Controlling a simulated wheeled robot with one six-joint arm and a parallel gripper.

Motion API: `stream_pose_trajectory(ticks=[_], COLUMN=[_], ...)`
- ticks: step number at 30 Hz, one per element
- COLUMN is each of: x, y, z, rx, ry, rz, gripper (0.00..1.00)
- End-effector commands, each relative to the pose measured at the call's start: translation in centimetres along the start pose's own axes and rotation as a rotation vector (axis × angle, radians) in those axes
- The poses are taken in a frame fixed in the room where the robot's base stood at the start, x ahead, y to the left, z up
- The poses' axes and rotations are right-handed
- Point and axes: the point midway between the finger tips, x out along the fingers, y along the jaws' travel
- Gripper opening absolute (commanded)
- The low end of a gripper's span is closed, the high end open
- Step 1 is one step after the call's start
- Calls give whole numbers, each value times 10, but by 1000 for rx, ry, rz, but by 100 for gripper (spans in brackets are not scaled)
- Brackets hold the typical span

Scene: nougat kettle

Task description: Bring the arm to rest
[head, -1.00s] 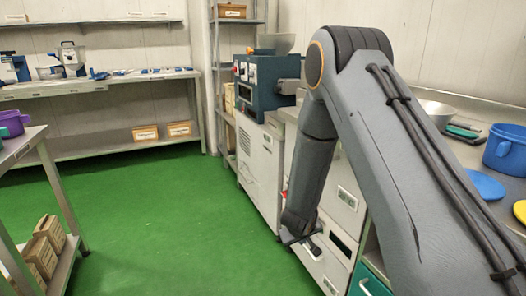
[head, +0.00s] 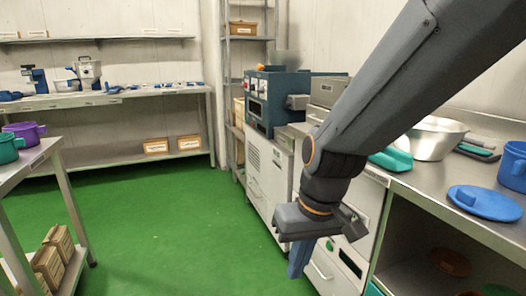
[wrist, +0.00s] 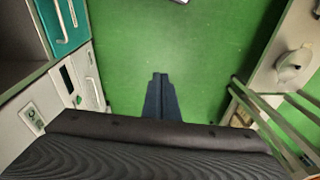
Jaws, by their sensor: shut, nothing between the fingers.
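My gripper (head: 299,262) hangs low at the centre right of the head view, fingers pointing down over the green floor in front of the drawer cabinets. My dark arm reaches down to it from the upper right. In the wrist view my gripper (wrist: 160,82) shows as two dark blue fingers lying together, with nothing between them and bare floor beyond. The gripper touches nothing that I can see.
The steel counter (head: 455,206) on the right carries a metal bowl (head: 436,138), a blue lid (head: 485,203) and a blue pot (head: 514,165). A steel table (head: 38,152) stands at the left. The green floor (head: 170,215) between them is clear.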

Motion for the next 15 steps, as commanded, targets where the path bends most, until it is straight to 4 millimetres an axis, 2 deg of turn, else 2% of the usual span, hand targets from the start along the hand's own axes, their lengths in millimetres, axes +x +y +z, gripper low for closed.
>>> stream_pose_trajectory(ticks=[3,9,13,15], x=[-13,-29,-37,-44], y=[-1,1,4,6], z=[25,61,82,84], rx=[7,23,35,47], ry=[-35,-88,-116,-124], rz=[14,42,64,70], gripper=[0,0,0,0])
